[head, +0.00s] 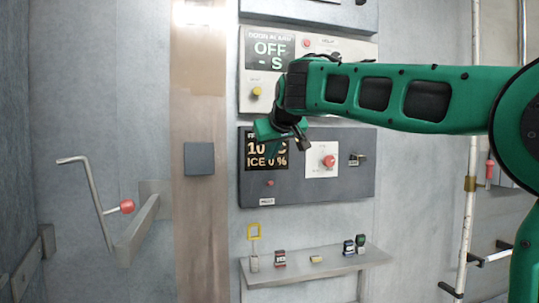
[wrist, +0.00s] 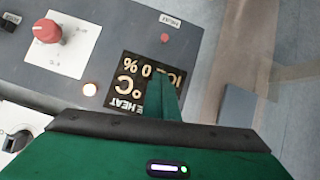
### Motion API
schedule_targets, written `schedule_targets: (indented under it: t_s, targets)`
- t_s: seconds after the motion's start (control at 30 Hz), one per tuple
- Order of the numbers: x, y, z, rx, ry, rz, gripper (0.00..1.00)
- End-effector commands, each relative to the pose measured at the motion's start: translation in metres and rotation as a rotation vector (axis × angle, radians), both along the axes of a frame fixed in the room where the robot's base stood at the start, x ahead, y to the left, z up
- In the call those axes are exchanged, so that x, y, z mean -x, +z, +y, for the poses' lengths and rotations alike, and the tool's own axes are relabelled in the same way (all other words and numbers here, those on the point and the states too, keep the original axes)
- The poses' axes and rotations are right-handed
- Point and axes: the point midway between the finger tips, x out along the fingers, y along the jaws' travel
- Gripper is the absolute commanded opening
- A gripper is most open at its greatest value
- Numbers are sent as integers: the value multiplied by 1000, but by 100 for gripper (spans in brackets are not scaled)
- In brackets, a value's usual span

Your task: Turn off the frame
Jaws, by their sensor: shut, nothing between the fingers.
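The dark frame heat panel (head: 345,187) is on the wall. Its display (head: 252,163) reads "ICE 0 %" below a temperature partly hidden by my gripper. In the wrist view the display (wrist: 125,84), upside down, shows "HEAT". A red knob on a white plate (head: 328,161) is at the panel's right; the knob also shows in the wrist view (wrist: 46,30). A small red button (head: 270,183) sits below the display. A round lit lamp or button (wrist: 89,89) glows beside the display. My gripper (head: 275,143) is shut and empty, in front of the display; contact is unclear.
Above is a lighter door alarm panel (head: 315,90) with its display (head: 270,50) reading "OFF". A black switch (head: 357,159) is right of the knob. A shelf (head: 320,268) with small items is below. A metal handle with a red knob (head: 126,206) is left.

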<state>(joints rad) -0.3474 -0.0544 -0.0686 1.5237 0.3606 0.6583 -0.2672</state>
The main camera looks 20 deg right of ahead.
Motion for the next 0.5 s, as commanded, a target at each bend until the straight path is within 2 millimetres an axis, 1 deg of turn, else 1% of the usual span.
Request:
schedule_targets:
  t_s: [0.1,0.3,0.37,0.5]
  targets:
    - [-20,-14,-2,1,-2,3,0]
    - [-49,-34,-3,2,-1,2,0]
    - [-42,-42,-6,0,0,2,0]
    - [-36,-57,-9,0,0,1,0]
